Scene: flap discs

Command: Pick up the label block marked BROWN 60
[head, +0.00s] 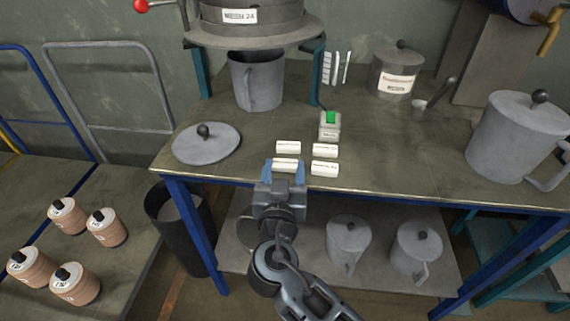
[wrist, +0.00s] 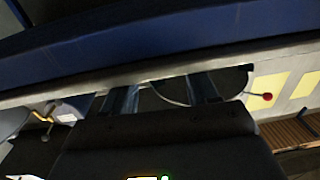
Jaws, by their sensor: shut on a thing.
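Several white label blocks lie in a small group near the front edge of the table in the head view. My gripper (head: 285,168) is at the table's front edge, with its blue fingers on either side of the front-left label block (head: 285,163), shut on it. Its print is too small to read. The other label blocks are the back-left one (head: 288,147), the back-right one (head: 325,150) and the front-right one (head: 324,168). Their marks are also unreadable. In the wrist view, dark fingers (wrist: 160,95) show, but no block can be made out between them.
The table (head: 400,150) bears a grey lid (head: 206,143), a grey jug (head: 257,80), a block with a green top (head: 330,125) and a large lidded jug (head: 515,135). Lidded jugs stand on the shelf below. Several copper-coloured pots (head: 75,284) stand at the left.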

